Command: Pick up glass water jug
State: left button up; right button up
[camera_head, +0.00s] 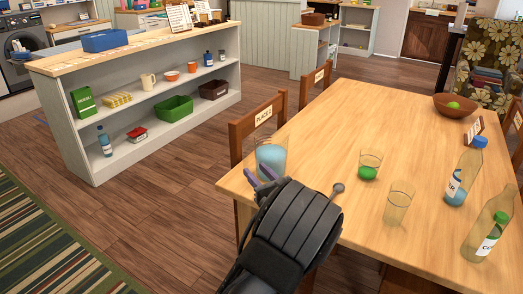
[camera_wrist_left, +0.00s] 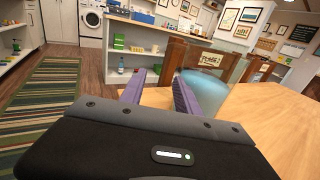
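The glass water jug (camera_head: 272,154), clear with blue water in it, stands upright at the near left corner of the wooden table. My left gripper (camera_head: 259,180) is right at it, and its purple fingers cover part of the jug's lower left side. In the left wrist view the fingers (camera_wrist_left: 158,92) are apart with nothing between them. There the jug (camera_wrist_left: 206,92) is just to the right of the right finger, outside the gap. I cannot tell whether that finger touches the glass. My right gripper is not in view.
The table (camera_head: 340,130) also holds a glass with a green item (camera_head: 369,167), an empty glass (camera_head: 398,205), two bottles (camera_head: 465,172) (camera_head: 489,225) and a wooden bowl (camera_head: 455,106). A chair (camera_head: 254,125) stands behind the jug. A white shelf (camera_head: 85,150) is at the left, with free floor between.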

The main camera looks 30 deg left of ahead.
aim_at(247, 161)
pick_arm(q)
jog(key=shift+w+a, duration=0.1)
jog(key=shift+r, duration=0.1)
jog(key=shift+x, duration=1.15)
jog(key=x, duration=0.5)
jog(key=shift+w+a, duration=0.1)
grip_shut()
